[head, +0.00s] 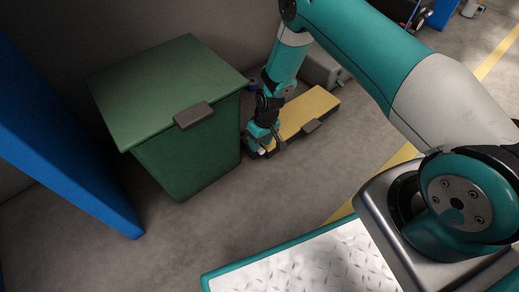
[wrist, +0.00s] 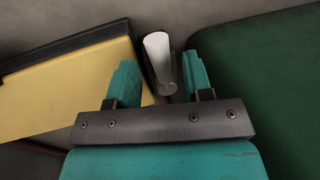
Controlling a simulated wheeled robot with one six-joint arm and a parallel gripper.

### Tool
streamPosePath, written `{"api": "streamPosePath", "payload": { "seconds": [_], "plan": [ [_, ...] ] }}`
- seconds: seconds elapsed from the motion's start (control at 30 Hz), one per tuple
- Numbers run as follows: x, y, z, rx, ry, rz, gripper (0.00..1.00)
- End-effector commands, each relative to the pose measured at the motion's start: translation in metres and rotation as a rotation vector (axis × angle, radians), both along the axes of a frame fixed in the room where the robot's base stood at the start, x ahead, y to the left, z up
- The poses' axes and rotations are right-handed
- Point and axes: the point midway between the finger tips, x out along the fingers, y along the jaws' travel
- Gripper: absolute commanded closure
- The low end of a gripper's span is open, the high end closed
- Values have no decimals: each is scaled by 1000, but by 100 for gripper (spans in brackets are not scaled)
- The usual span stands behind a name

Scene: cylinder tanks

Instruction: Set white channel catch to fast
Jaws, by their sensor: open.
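A white rod-shaped piece (wrist: 158,55), which may be the white channel catch, shows in the wrist view. In the head view my gripper (head: 262,138) is low down, between the green bin and the yellow-topped box, and covers most of what is there. Any catch markings cannot be read.
A green lidded bin (head: 180,90) stands close on the left; its side (wrist: 275,70) fills the wrist view's right. A low yellow-topped box (head: 308,108) lies close on the other side. A grey box (head: 322,68) sits behind. A blue panel (head: 60,130) stands far left.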

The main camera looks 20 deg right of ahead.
Motion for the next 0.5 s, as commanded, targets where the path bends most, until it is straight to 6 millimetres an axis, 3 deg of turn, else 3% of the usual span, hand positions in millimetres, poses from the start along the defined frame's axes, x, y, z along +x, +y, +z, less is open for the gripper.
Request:
{"api": "streamPosePath", "payload": {
  "seconds": [0.1, 0.47, 0.5],
  "plan": [
    [-1, 2, -12, 0, 0, 0, 54],
    [-1, 3, -14, 0, 0, 0, 54],
    [-1, 3, -14, 0, 0, 0, 63]
  ]
}}
